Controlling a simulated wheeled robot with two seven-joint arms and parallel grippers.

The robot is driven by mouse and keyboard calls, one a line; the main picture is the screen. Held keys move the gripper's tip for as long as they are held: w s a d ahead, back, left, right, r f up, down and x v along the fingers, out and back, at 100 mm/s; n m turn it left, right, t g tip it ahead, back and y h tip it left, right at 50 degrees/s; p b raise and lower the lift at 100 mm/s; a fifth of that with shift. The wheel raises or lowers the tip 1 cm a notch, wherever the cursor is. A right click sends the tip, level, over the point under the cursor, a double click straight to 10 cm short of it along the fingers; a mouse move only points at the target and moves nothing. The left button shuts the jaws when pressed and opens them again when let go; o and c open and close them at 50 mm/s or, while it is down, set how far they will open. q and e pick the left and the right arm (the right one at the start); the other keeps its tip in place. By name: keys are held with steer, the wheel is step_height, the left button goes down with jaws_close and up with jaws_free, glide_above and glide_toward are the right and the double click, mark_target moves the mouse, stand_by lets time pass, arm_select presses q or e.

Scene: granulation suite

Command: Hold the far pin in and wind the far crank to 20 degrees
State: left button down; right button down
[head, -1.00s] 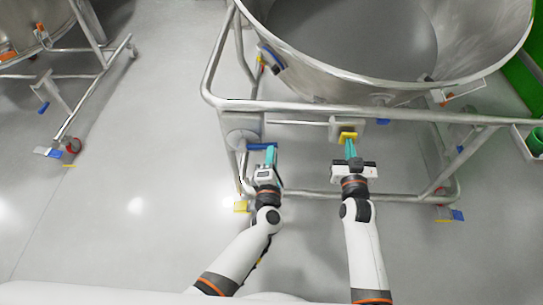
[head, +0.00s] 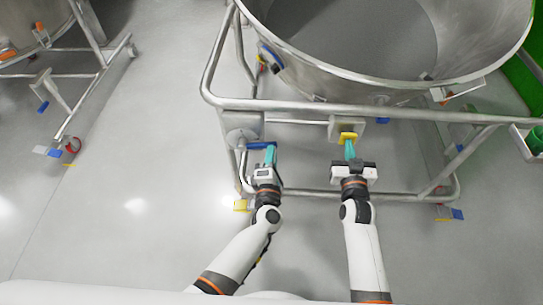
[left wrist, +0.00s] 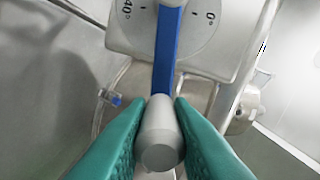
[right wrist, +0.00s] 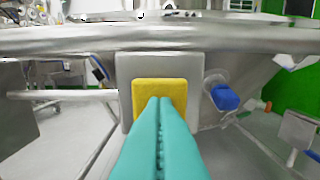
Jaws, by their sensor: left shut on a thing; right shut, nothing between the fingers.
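The far crank has a blue arm (left wrist: 167,55) and a grey handle (left wrist: 158,140). The arm crosses a dial (left wrist: 128,38) between its 0° and 40° marks; the exact angle cannot be read. In the head view the crank (head: 260,145) points right from its hub. My left gripper (head: 270,155) is shut around the grey handle. The far pin is a yellow square pad (right wrist: 146,90) on a grey plate (right wrist: 125,70); it also shows in the head view (head: 349,136). My right gripper (right wrist: 160,105) is shut and empty, its fingertips at the pad, seemingly touching it.
A large steel vessel (head: 310,85) sits in a tubular frame (head: 290,104) just beyond both grippers. A blue knob (right wrist: 225,97) is right of the pin plate. Another wheeled stand (head: 60,110) is at the left. The floor (head: 120,210) between is clear.

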arm_select(q)
steer(key=shift+w+a+r, duration=0.15)
steer(key=shift+r, duration=0.05)
arm_select(e)
steer(key=s, duration=0.7)
steer(key=shift+s, duration=0.25)
arm_select(q)
steer(key=c, duration=1.1)
jaws_free()
steer(key=shift+f, duration=0.1)
arm_select(e)
steer(key=shift+w, duration=0.1)
arm_select(q)
steer(key=shift+s+f, duration=0.1)
steer(key=shift+s, duration=0.1)
steer(key=s, duration=0.9)
steer(key=shift+s, duration=0.4)
